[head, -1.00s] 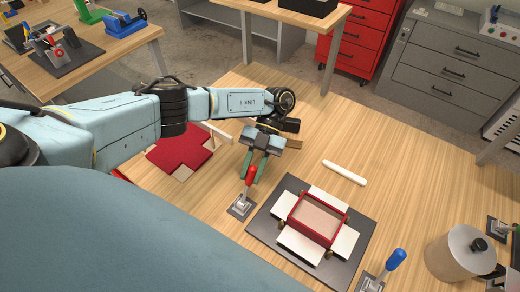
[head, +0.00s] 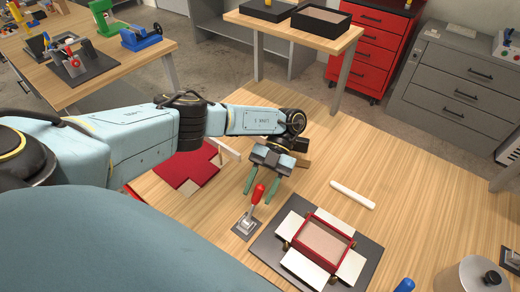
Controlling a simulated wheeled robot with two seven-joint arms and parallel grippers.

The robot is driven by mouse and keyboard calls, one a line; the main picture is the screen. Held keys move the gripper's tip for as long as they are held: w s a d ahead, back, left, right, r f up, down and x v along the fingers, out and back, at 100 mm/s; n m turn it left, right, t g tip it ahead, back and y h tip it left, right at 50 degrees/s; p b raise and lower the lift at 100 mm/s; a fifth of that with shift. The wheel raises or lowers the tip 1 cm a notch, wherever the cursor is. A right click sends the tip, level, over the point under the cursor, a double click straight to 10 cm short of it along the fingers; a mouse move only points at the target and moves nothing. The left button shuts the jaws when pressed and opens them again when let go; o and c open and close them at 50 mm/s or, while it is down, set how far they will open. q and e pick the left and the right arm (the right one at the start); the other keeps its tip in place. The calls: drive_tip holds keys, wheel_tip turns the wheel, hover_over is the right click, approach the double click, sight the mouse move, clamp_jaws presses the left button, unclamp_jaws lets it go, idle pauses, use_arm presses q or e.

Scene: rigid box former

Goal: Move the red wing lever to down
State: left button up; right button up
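The red wing lever (head: 257,195) stands on a small metal base plate beside the box former (head: 262,246). Its red handle points up, leaning slightly right in the head view. My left gripper (head: 258,193) is open, its two green fingers on either side of the handle's upper end in the picture. I see a gap between each finger and the handle; I cannot tell the exact depth. The former holds a red-walled box (head: 320,240) with white flaps lying out around it. My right gripper is not in view.
A blue-handled lever (head: 404,285) is cut off at the bottom edge. A white rod (head: 352,195) lies behind the former. A red cross-shaped sheet (head: 186,164) lies left of my gripper. A grey cylinder (head: 470,276) stands at right.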

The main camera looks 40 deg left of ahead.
use_arm(q)
drive_tip(key=d+b+v, duration=0.1)
drive_tip(key=b+v, duration=0.1)
drive_tip(key=v, duration=0.5)
drive_tip(key=shift+w+a+b, duration=0.2)
drive_tip(key=shift+a+b, duration=0.2)
drive_tip(key=shift+a, duration=0.15)
drive_tip(key=shift+r, duration=0.1)
